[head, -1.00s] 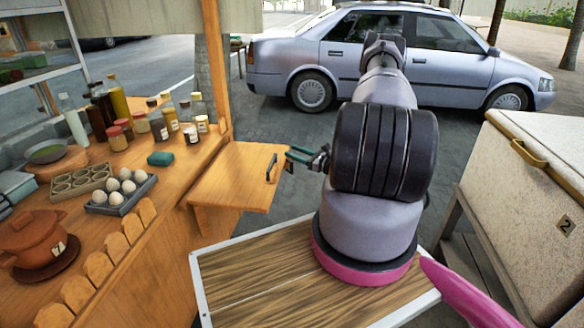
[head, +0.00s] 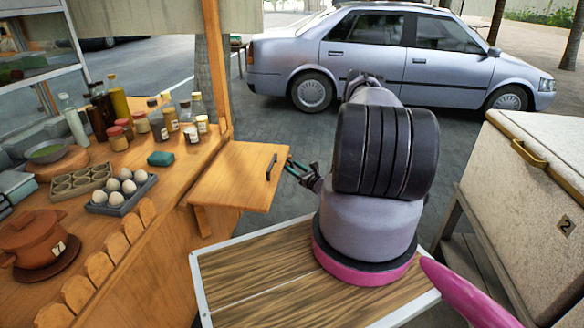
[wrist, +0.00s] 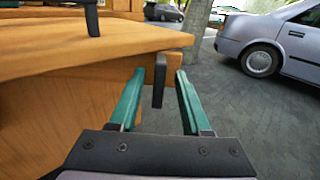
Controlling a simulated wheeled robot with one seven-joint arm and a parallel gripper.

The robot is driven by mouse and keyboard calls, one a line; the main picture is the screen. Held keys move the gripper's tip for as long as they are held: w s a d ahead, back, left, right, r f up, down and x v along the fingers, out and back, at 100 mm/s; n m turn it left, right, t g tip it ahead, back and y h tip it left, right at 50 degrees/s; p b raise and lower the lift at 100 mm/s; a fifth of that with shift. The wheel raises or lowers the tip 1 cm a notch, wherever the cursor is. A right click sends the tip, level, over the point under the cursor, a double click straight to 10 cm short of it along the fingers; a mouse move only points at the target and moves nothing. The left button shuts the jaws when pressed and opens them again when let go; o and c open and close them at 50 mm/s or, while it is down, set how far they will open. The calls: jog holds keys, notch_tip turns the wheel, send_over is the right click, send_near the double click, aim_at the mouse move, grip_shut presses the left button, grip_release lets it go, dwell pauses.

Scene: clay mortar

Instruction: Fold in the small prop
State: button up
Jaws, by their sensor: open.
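The fold-out wooden leaf (head: 225,178) stands out level from the stall, with a dark handle (head: 271,167) on top; the leaf fills the upper left of the wrist view (wrist: 100,42). Below its edge, a wooden piece that looks like the small prop (wrist: 176,62) carries an upright dark grip (wrist: 159,82). My gripper (wrist: 161,74) is open, its green fingers on either side of this grip, with visible gaps. In the head view my gripper (head: 291,165) is at the leaf's right edge; the grip cannot be made out there.
The stall counter holds a tray of eggs (head: 121,192), a clay pot (head: 34,236), a green sponge (head: 160,158) and several bottles. A white cooler box (head: 540,160) stands at right. A car (head: 400,60) is parked behind, with open paving before it.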

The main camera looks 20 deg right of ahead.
jog(key=shift+w+a, duration=0.1)
jog(key=shift+w, duration=0.5)
grip_shut()
dwell(1.1)
